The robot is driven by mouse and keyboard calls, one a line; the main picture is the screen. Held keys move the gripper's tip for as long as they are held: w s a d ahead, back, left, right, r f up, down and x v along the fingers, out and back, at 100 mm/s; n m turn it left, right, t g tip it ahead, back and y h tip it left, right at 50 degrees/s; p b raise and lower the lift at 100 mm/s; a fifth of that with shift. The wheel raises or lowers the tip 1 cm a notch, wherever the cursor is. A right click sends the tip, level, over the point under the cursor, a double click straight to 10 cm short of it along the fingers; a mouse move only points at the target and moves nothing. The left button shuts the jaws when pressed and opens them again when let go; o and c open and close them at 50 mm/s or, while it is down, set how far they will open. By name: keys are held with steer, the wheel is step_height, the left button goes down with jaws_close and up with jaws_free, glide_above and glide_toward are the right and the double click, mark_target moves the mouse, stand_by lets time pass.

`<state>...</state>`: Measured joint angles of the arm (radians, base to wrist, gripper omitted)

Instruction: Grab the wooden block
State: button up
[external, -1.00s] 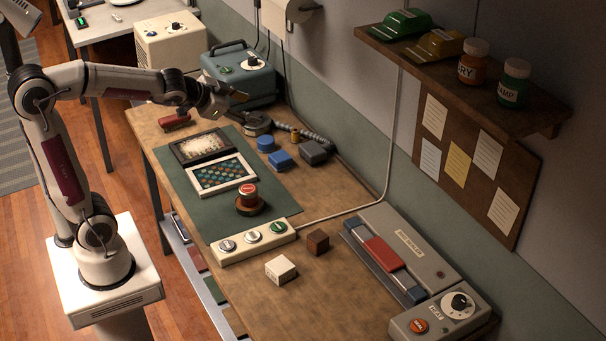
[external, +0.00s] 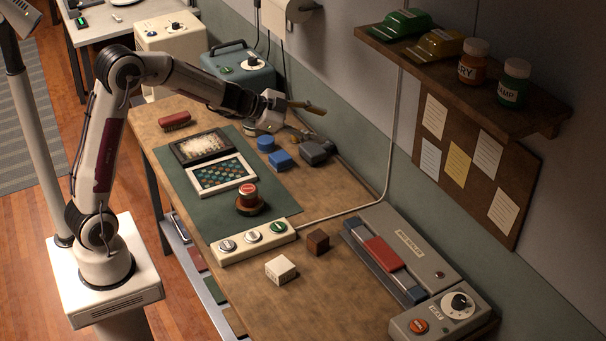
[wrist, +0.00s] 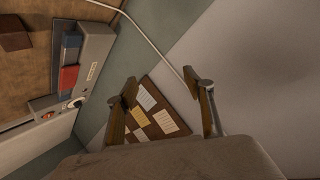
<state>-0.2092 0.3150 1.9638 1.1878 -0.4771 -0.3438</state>
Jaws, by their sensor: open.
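The dark brown wooden block (external: 318,241) sits on the bench beside the right end of the three-button box. In the wrist view a dark brown block (wrist: 14,36), apparently the same one, shows at the top left. My gripper (external: 312,121) is raised over the far part of the bench near the wall, well away from the block. In the wrist view my gripper (wrist: 163,84) is open, its two fingers apart with nothing held between them.
A cream block (external: 280,270) lies just in front of the wooden block. The button box (external: 252,242) and a grey sealing machine (external: 420,254) flank it. A shelf (external: 470,75) with jars juts from the wall. Blue and dark blocks (external: 281,160) lie below my gripper.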

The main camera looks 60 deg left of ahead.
steer(key=w+d+f+m+g+h, duration=0.1)
steer(key=d+f+m+g+h, duration=0.15)
steer(key=f, duration=0.45)
steer(key=m+g+h, duration=0.4)
steer(key=g+h, duration=0.3)
steer(key=h, duration=0.1)
glide_toward(315, 232)
steer(key=x, duration=0.4)
steer(key=shift+s+d+r+y, duration=0.1)
steer(key=shift+s+r+y, duration=0.1)
steer(key=shift+s+y, duration=0.05)
steer(key=shift+x, duration=1.3)
steer(key=shift+x, duration=2.6)
steer(key=shift+w+f, duration=0.1)
steer(key=c, duration=1.2)
